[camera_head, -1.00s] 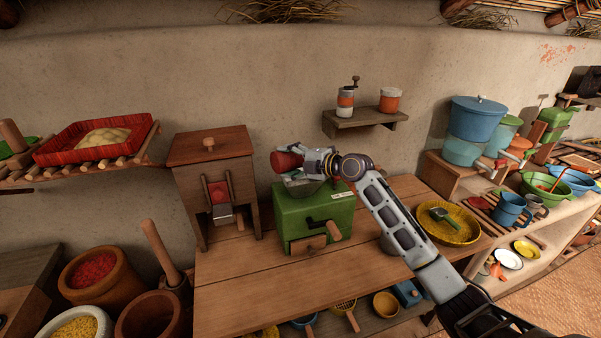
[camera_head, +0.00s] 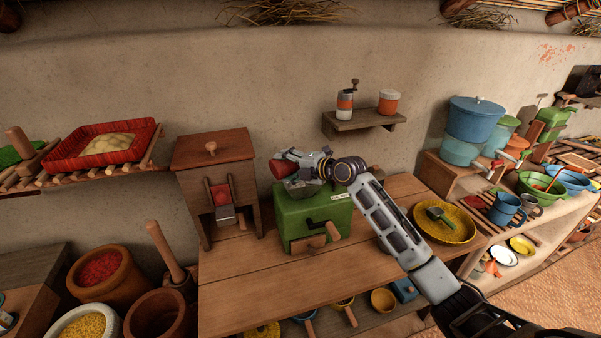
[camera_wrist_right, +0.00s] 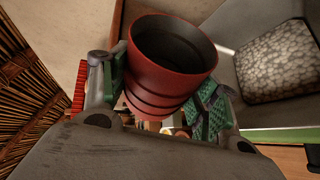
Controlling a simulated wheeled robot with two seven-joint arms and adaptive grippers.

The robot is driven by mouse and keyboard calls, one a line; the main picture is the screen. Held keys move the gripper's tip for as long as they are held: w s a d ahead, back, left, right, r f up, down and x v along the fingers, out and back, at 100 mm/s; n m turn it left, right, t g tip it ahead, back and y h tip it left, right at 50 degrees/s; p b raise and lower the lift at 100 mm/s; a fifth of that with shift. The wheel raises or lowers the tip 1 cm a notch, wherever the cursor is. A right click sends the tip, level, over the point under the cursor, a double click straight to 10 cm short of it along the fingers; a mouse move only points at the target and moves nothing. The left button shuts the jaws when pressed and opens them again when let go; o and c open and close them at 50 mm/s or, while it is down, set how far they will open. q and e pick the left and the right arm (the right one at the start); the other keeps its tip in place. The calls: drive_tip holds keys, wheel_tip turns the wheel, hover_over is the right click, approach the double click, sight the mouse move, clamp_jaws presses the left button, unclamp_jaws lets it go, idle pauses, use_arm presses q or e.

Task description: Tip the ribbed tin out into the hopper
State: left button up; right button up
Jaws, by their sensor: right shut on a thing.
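The red ribbed tin (camera_head: 277,170) is in my right gripper (camera_head: 290,164), just above the hopper (camera_head: 298,187) of the green mill (camera_head: 312,218). In the right wrist view the tin (camera_wrist_right: 165,75) is tilted, with its dark open mouth showing. I see no contents in the part of its inside that shows. The fingers of my right gripper (camera_wrist_right: 160,95) are shut on its ribbed body from both sides. The grey hopper (camera_wrist_right: 262,30) is beside it in that view, with a bed of pale speckled pieces in it. My left gripper is not in view.
A wooden box mill (camera_head: 213,185) stands left of the green mill on the wooden table (camera_head: 240,285). The table front is clear.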

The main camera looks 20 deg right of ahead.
sight(277, 166)
drive_tip(key=shift+a+r+p, duration=0.2)
drive_tip(key=shift+p, duration=0.1)
drive_tip(key=shift+s+a+r+n+h+p, duration=0.25)
drive_tip(key=shift+a+n+p, duration=0.25)
drive_tip(key=shift+p, duration=0.5)
drive_tip(key=shift+a+r+n+h+p, duration=0.15)
drive_tip(key=shift+r+n+h+p, duration=0.35)
drive_tip(key=shift+n+p, duration=0.2)
drive_tip(key=shift+a+f+n+h, duration=0.15)
drive_tip(key=shift+f+n+h, duration=0.3)
drive_tip(key=shift+f+n, duration=0.05)
drive_tip(key=shift+s+r+n+h+p, duration=0.1)
drive_tip(key=shift+r+n+h+p, duration=0.35)
drive_tip(key=shift+p, duration=0.85)
drive_tip(key=shift+s+a+f+n+h+p, duration=0.1)
drive_tip(key=shift+a+f+n+h+p, duration=0.2)
drive_tip(key=shift+f+n+h+p, duration=0.3)
drive_tip(key=shift+s+a+r+n+h, duration=0.1)
drive_tip(key=shift+a+r+n+h, duration=0.15)
drive_tip(key=shift+a, duration=0.05)
drive_tip(key=shift+a+r+n+t, duration=0.15)
drive_tip(key=shift+a+n+t, duration=0.15)
drive_tip(key=s+a+r+n+t+h, duration=0.1)
drive_tip(key=a+r+n+h, duration=0.2)
drive_tip(key=r, duration=0.6)
drive_tip(key=shift+s+a+r+n, duration=0.15)
drive_tip(key=shift+a+r+n, duration=0.05)
drive_tip(key=shift+r+n, duration=0.1)
